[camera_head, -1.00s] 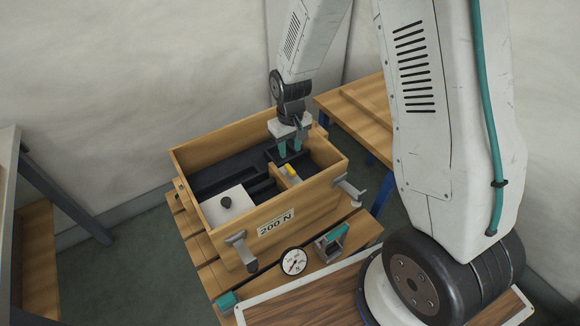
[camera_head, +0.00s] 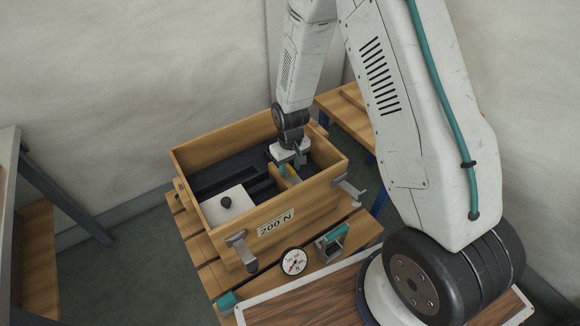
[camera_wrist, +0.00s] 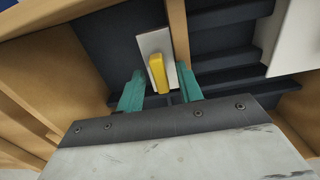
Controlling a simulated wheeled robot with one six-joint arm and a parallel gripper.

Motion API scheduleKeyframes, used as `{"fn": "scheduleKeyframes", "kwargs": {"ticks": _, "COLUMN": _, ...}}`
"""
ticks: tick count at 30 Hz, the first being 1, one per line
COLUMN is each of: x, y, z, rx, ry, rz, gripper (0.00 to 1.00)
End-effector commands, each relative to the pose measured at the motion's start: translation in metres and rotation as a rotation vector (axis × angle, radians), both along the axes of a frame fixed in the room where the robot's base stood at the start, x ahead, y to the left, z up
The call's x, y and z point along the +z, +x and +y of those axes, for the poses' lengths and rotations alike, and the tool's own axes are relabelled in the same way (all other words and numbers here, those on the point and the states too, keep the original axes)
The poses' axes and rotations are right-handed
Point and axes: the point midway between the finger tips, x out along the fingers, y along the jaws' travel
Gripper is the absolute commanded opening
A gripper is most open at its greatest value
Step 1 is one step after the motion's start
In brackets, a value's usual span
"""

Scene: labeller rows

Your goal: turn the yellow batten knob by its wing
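The yellow batten knob (camera_wrist: 159,74) shows in the wrist view as an upright yellow wing on a pale batten plate (camera_wrist: 155,42), inside the wooden box. My gripper (camera_wrist: 160,84) is open, with one teal finger on each side of the wing and a visible gap on both sides. In the head view my gripper (camera_head: 290,170) is down inside the box (camera_head: 318,192), near its right end. There the gripper largely hides the knob. I cannot tell how deep the fingertips reach beside the wing.
A white block with a black knob (camera_head: 226,203) sits in the box's left part. The box front has a "200 N" label (camera_head: 276,222) and grey clamps (camera_head: 241,248) at its corners. A round dial (camera_head: 293,261) and a teal-topped bracket (camera_head: 333,240) stand in front. Box walls surround my gripper closely.

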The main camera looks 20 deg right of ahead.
Motion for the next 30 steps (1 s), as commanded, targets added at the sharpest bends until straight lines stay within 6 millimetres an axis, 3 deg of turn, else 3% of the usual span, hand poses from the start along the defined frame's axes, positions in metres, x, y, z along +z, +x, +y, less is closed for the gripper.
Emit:
{"fn": "scheduleKeyframes", "kwargs": {"ticks": 4, "x": 0.0002, "y": 0.0000, "z": 0.0000, "rx": 0.000, "ry": 0.000, "rz": 0.000, "gripper": 0.34}}
{"fn": "scheduleKeyframes", "kwargs": {"ticks": 8, "x": 0.0003, "y": 0.0000, "z": 0.0000, "rx": 0.000, "ry": 0.000, "rz": 0.000, "gripper": 0.00}}
{"fn": "scheduleKeyframes", "kwargs": {"ticks": 14, "x": 0.0004, "y": 0.0000, "z": -0.0001, "rx": -0.026, "ry": 0.000, "rz": 0.000, "gripper": 0.00}}
{"fn": "scheduleKeyframes", "kwargs": {"ticks": 24, "x": 0.0005, "y": 0.0000, "z": -0.0002, "rx": -0.465, "ry": 0.000, "rz": 0.000, "gripper": 0.00}}
{"fn": "scheduleKeyframes", "kwargs": {"ticks": 30, "x": 0.0006, "y": 0.0001, "z": -0.0003, "rx": -0.528, "ry": 0.000, "rz": 0.000, "gripper": 0.00}}
